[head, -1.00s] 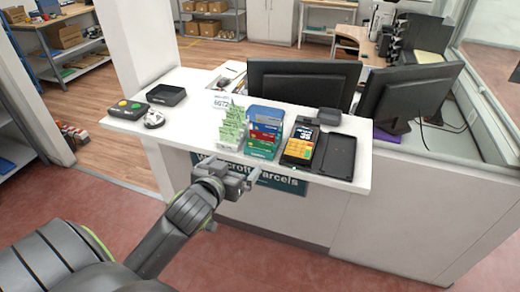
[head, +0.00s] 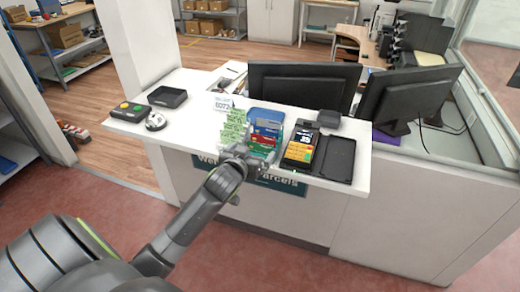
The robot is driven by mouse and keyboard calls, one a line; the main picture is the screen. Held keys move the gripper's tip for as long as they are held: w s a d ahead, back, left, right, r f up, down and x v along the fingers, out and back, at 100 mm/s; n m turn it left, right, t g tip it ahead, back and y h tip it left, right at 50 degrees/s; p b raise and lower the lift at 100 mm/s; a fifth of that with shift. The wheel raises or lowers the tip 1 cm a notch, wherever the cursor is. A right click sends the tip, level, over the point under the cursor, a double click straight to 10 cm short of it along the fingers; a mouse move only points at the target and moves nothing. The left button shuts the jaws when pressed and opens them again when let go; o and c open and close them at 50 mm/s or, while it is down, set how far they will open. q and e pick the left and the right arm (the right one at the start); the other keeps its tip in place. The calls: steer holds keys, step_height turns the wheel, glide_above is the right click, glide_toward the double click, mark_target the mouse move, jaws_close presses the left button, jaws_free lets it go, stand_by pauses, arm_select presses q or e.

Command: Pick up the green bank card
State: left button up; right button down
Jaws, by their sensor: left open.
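The green bank card (head: 260,147) is the lowest, nearest card in a card holder (head: 280,118) on the white counter. A red card and blue card stand above and behind it. My left gripper (head: 256,156) is open at the counter's front edge, right at the near side of the holder. Its fingers partly cover the green card's lower part. I cannot tell whether they touch the card. My right gripper is not in view.
Green-printed slips (head: 232,128) stand just left of the holder. A button box (head: 129,110), bell (head: 155,121) and black dish (head: 167,96) are at the left. Monitors (head: 303,85) stand behind.

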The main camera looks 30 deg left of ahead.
mark_target(260, 145)
arm_select(q)
steer(key=shift+p+x, duration=0.7)
steer(key=shift+x, duration=1.7)
steer(key=shift+d, duration=0.15)
steer(key=c, duration=1)
